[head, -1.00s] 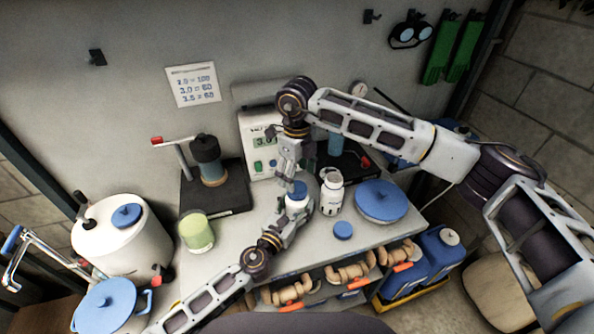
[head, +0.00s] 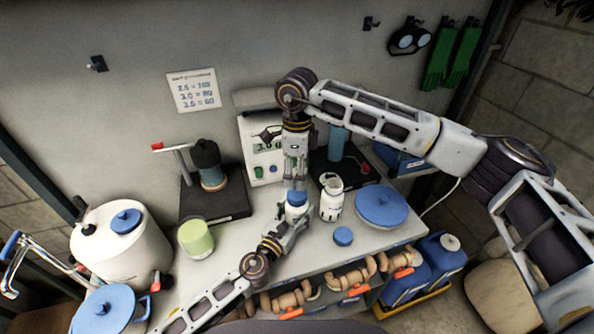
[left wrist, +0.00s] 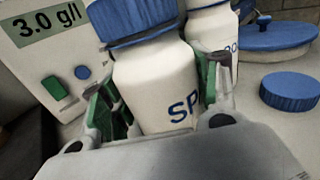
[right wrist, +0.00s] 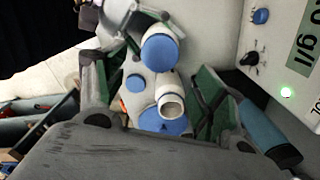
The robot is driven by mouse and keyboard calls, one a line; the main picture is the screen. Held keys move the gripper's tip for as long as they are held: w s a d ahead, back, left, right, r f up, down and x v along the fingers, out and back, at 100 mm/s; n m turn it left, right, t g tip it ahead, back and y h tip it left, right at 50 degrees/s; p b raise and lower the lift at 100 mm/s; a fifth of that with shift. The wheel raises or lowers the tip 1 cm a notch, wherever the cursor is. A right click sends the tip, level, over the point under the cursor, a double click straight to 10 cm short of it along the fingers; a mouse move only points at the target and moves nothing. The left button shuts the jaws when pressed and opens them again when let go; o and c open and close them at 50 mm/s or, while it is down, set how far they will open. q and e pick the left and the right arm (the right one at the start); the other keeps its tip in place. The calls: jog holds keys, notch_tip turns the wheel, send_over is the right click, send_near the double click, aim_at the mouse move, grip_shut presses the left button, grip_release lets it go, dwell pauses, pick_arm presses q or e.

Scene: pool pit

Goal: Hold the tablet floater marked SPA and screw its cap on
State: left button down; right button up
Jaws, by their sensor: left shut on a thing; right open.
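The SPA tablet floater (head: 297,211) is a white bottle with blue letters, roughly upright above the bench. My left gripper (head: 284,226) is shut around its body; its green pads show on both sides in the left wrist view. A blue ribbed cap (left wrist: 132,18) sits on the floater's mouth; I cannot tell how tightly. My right gripper (head: 295,184) points down just above this cap, open. In the right wrist view the cap (right wrist: 160,50) lies between and beyond the spread fingers, which appear apart from it.
A second white floater (head: 331,204), uncapped, stands close on the right. A meter box (head: 259,150) stands behind; a green-filled cup (head: 196,238) stands left.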

aim_at(297, 193)
jog(key=shift+n, duration=0.4)
jog(key=shift+f, duration=0.1)
jog(key=shift+f, duration=3.95)
jog(key=c, duration=1.1)
jog(key=o, duration=1.2)
jog(key=shift+r, duration=0.1)
jog(key=shift+r, duration=5.95)
pick_arm(q)
jog(key=shift+r, duration=0.2)
pick_arm(e)
jog(key=shift+r, duration=0.15)
